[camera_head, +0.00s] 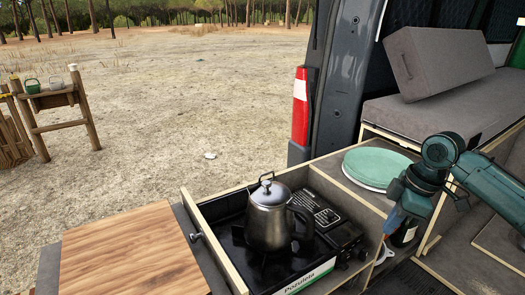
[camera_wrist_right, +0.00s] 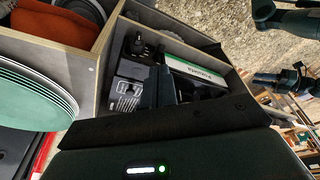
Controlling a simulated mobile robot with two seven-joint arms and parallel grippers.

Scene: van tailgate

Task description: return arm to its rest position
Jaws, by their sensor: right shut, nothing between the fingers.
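My right arm (camera_head: 495,185) comes in from the right edge of the head view, bent at a teal joint. Its right gripper (camera_head: 385,252) points down beside the right side of the stove box, shut and empty. The gripper is small and partly dark here, and it stands apart from the kettle. My left gripper does not show in the head view.
A steel kettle (camera_head: 268,222) stands on the black camping stove (camera_head: 335,235) in an open wooden box. Green plates (camera_head: 375,166) lie stacked on the counter, and also show in the wrist view (camera_wrist_right: 35,95). A wooden board (camera_head: 130,255) lies left. A grey cushion (camera_head: 440,60) leans on the bench.

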